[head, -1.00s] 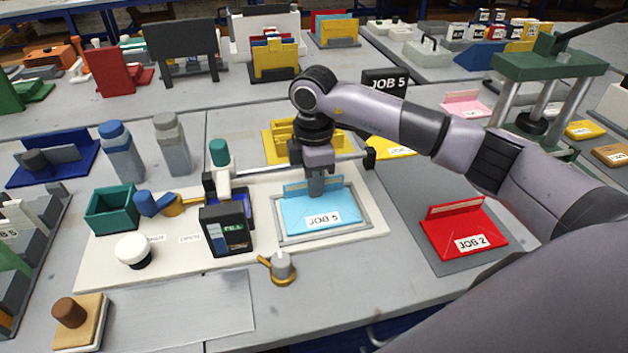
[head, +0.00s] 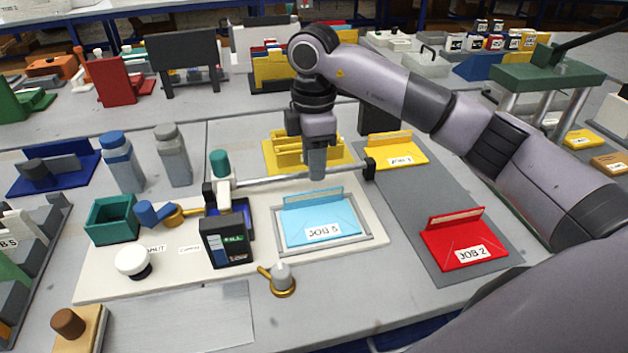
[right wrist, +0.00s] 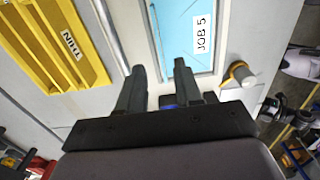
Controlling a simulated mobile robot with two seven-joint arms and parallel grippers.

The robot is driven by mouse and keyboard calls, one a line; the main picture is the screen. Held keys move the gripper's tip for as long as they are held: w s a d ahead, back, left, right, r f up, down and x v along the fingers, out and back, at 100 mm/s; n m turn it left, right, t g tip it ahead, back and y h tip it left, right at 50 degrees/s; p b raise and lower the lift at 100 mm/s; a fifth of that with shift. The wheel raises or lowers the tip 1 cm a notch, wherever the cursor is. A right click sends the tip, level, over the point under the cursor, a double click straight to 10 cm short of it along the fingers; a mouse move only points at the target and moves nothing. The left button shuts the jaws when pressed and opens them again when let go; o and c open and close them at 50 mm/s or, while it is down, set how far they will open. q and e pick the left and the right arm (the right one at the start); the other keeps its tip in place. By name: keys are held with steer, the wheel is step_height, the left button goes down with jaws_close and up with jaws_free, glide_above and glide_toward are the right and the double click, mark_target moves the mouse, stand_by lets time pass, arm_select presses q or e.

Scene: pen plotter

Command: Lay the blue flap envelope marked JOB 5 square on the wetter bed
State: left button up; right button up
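The blue flap envelope marked JOB 5 (head: 312,216) lies inside the grey frame of the wetter bed (head: 371,238), its edges looking roughly parallel to the frame. Its flap stands raised at the back edge, and its label faces the front. It also shows in the right wrist view (right wrist: 182,28). My right gripper (head: 317,176) is above and behind the flap, apart from the envelope. In the right wrist view its two fingers (right wrist: 160,75) are spread with nothing between them. My left gripper is not in view.
A bar on posts (head: 270,180) crosses just behind the bed. A black FILL box (head: 226,243) stands left of it and a small brass-based knob (head: 281,279) in front. A red JOB 2 envelope (head: 465,240) and a yellow envelope (head: 397,151) lie on the grey mat at right.

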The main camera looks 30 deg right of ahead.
steer(key=shift+r, duration=2)
